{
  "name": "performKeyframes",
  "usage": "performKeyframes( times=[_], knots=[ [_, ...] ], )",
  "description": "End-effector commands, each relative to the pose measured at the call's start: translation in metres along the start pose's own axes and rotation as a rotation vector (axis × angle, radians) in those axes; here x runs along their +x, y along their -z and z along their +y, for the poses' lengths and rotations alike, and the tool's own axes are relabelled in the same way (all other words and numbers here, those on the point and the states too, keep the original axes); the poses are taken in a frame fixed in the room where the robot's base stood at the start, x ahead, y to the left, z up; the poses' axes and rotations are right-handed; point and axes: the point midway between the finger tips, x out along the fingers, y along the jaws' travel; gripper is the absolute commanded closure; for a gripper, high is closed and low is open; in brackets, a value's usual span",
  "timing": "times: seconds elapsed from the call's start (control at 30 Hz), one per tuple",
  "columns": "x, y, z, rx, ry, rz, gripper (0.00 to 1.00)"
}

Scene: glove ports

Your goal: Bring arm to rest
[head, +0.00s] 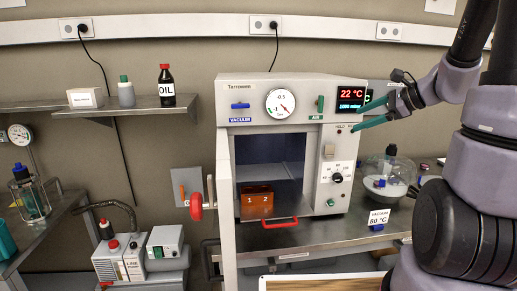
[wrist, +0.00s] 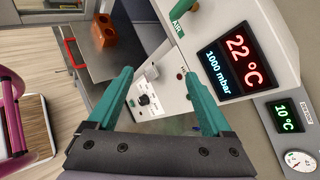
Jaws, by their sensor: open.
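My gripper (head: 356,120) is open and empty, with teal fingers pointing left in front of the oven's upper right panel. In the wrist view its fingers (wrist: 159,74) stand apart, with the control panel behind them. My arm reaches in from the right. The vacuum oven (head: 330,190) stands on a metal bench with its door (head: 226,225) swung open at the left. An orange block marked 1 and 2 (head: 257,203) sits inside; it also shows in the wrist view (wrist: 104,30).
The oven display (head: 351,97) reads 22 °C. A glass vessel (head: 390,175) and a label reading 80 °C (head: 379,217) are right of the oven. A shelf with an oil bottle (head: 166,88) is at left. A pump (head: 120,258) stands below.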

Motion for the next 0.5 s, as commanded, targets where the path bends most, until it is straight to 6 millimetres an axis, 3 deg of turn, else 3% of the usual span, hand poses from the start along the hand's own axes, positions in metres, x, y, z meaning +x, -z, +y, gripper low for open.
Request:
performKeyframes(
  times=[0.03, 0.2, 0.33, 0.5],
  knots=[
    [-0.005, -0.027, 0.016, -0.132, -0.059, 0.009, 0.16],
    [-0.029, -0.077, 0.072, -0.561, -0.239, 0.086, 0.16],
    [-0.055, -0.097, 0.102, -0.898, -0.333, 0.176, 0.16],
    [-0.089, -0.11, 0.121, -1.272, -0.391, 0.311, 0.16]
  ],
)
